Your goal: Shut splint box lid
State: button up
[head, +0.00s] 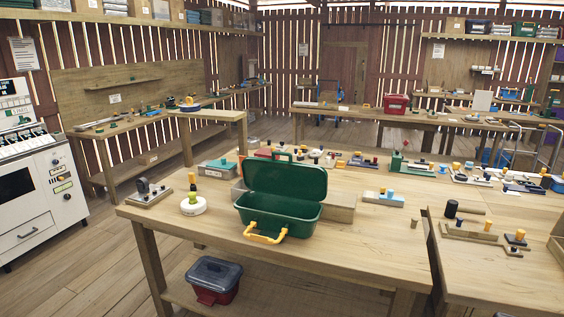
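The green splint box (277,217) stands on the near wooden table, close to its front edge. Its lid (285,185) is open, raised at the back and leaning slightly backward. A yellow handle (265,233) hangs at the front of the box. The inside of the box is mostly hidden by its front wall from this angle. My gripper is not in the head view.
A white round device (193,204) and a grey base with a dark clamp (150,193) stand left of the box. A wooden block (341,207) is close on its right. The table's front right (370,245) is clear. A lidded red bin (213,282) sits on the shelf below.

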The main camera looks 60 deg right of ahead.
aim_at(306, 182)
jog(key=u, duration=0.05)
jog(key=k, duration=1.85)
jog(key=z, duration=1.25)
jog(key=i, duration=1)
jog(key=z, duration=0.05)
